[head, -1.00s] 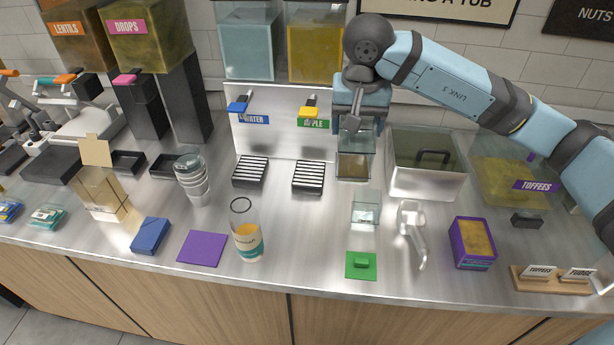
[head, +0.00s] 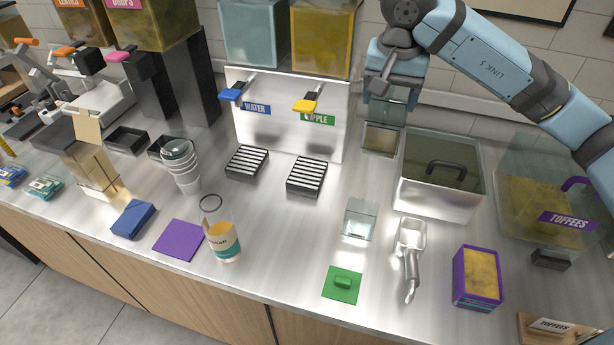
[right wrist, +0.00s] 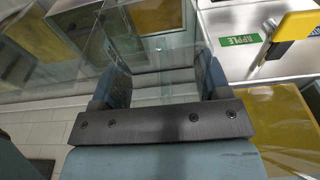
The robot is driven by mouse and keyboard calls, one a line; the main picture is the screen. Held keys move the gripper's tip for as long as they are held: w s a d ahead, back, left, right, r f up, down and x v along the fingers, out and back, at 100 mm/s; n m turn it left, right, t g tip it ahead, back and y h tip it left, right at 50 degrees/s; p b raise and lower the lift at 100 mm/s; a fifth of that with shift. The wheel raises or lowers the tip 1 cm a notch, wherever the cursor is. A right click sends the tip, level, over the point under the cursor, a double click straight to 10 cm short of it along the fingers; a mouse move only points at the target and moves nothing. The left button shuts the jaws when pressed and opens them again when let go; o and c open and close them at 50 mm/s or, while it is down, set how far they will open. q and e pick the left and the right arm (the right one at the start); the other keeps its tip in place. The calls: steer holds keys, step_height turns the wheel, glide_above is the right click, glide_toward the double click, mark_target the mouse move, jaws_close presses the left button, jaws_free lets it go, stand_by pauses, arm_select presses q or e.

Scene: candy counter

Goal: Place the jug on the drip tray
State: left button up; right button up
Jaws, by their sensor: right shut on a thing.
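The jug (head: 380,138) is a clear square-sided vessel with a brownish tint near its base. My right gripper (head: 394,92) is shut on its upper part, behind the middle of the counter. In the right wrist view, clear walls of the jug (right wrist: 165,85) stand between the fingers. Whether its base touches the counter I cannot tell. Two black slotted drip trays stand to its left: one under the water tap (head: 247,162) and one under the apple tap (head: 306,177). Both are empty. My left gripper is not in view.
A steel bin with a dark lid (head: 440,180) stands right of the jug. The blue (head: 230,96) and yellow (head: 304,106) taps overhang the trays.

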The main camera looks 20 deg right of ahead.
steer(key=shift+w+d, duration=0.15)
steer(key=shift+d, duration=0.1)
steer(key=shift+f, duration=0.35)
step_height(320, 180, down, 19)
steer(key=p, duration=0.1)
steer(key=shift+f, duration=0.15)
steer(key=shift+f, duration=0.2)
steer(key=o, duration=0.7)
steer(key=shift+r, duration=0.1)
